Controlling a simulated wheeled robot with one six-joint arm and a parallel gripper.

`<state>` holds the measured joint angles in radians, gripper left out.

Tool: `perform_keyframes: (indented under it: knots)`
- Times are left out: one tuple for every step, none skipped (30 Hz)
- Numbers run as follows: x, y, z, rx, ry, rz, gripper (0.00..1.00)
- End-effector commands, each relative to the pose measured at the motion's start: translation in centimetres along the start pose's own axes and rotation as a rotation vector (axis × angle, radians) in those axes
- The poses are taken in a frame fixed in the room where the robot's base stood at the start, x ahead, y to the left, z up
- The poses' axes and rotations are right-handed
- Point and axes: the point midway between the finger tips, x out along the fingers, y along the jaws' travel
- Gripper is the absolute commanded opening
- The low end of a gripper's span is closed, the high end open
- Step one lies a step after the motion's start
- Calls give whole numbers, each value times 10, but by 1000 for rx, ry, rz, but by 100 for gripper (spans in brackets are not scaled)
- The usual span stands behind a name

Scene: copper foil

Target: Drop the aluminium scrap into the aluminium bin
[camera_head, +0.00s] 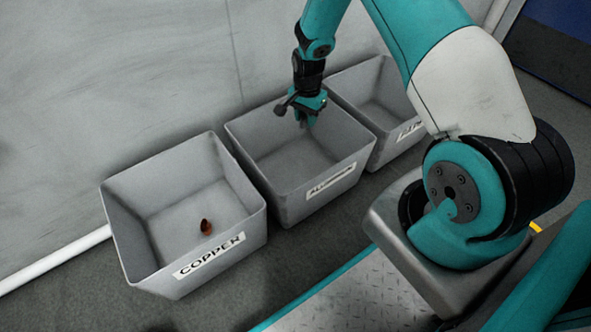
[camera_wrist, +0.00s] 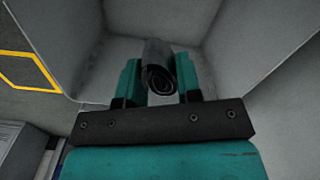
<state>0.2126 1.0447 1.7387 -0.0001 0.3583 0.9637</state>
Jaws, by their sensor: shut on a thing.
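My gripper (camera_head: 306,118) is over the middle grey bin, labelled ALUMINIUM (camera_head: 331,181), near its back right side. In the wrist view, my gripper (camera_wrist: 160,82) is shut on a dark grey rolled piece, the aluminium scrap (camera_wrist: 158,68), held between its two teal fingers. The rolled end faces the wrist camera. Pale grey bin walls show around and beyond the scrap in the wrist view. In the head view the scrap is too small and dark to make out clearly. The floor of the aluminium bin looks empty.
A bin labelled COPPER (camera_head: 211,256) stands on the left with a small copper-coloured piece (camera_head: 206,227) inside. A third grey bin (camera_head: 408,131) stands on the right, its label partly hidden by my arm. A grey wall (camera_head: 110,70) runs behind the bins.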

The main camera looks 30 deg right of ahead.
Motion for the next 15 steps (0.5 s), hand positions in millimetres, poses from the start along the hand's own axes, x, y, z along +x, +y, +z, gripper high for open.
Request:
perform_keyframes:
  knots:
    - [13,0,0,0,0,0,10]
    - [17,0,0,0,0,0,10]
    - [22,0,0,0,0,0,10]
    - [25,0,0,0,0,0,10]
    - [28,0,0,0,0,0,10]
    - [31,0,-1,0,0,0,10]
    - [32,0,-1,0,0,-1,10]
    - [33,0,-1,0,0,-1,10]
    - [34,0,-1,0,0,-1,10]
    - [34,0,-1,0,1,-1,10]
    - [34,0,-1,0,0,-1,10]
    - [34,0,-1,0,0,-1,10]
    - [34,0,-1,0,0,-1,10]
    - [33,0,-1,0,0,-1,10]
    - [33,0,-1,-1,0,-1,10]
